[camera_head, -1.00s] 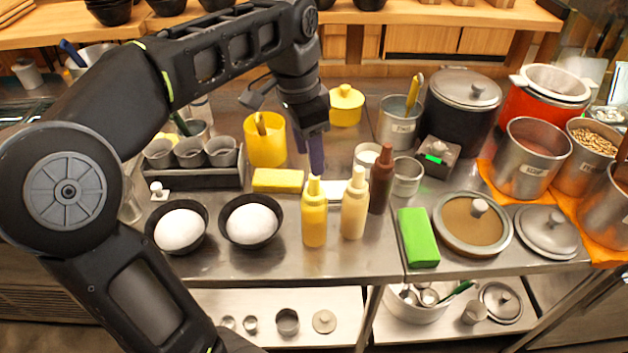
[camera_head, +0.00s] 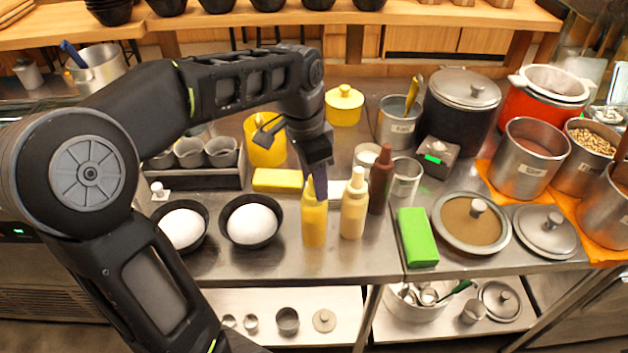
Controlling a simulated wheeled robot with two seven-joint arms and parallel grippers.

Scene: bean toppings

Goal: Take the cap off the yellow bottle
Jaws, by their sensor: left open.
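The yellow bottle (camera_head: 314,222) stands upright on the steel counter, with its pointed yellow cap (camera_head: 310,190) on top. My left gripper (camera_head: 314,180) points down over the cap, with its purple-tipped fingers around or just behind it. It is open; whether a finger touches the cap I cannot tell. The gripper hides part of the cap. My right gripper is not in view.
A cream bottle (camera_head: 353,214) and a brown bottle (camera_head: 380,182) stand close to the right of the yellow one. A bowl with a white egg-shaped thing (camera_head: 252,223) is to its left. A yellow sponge-like block (camera_head: 278,180) lies behind.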

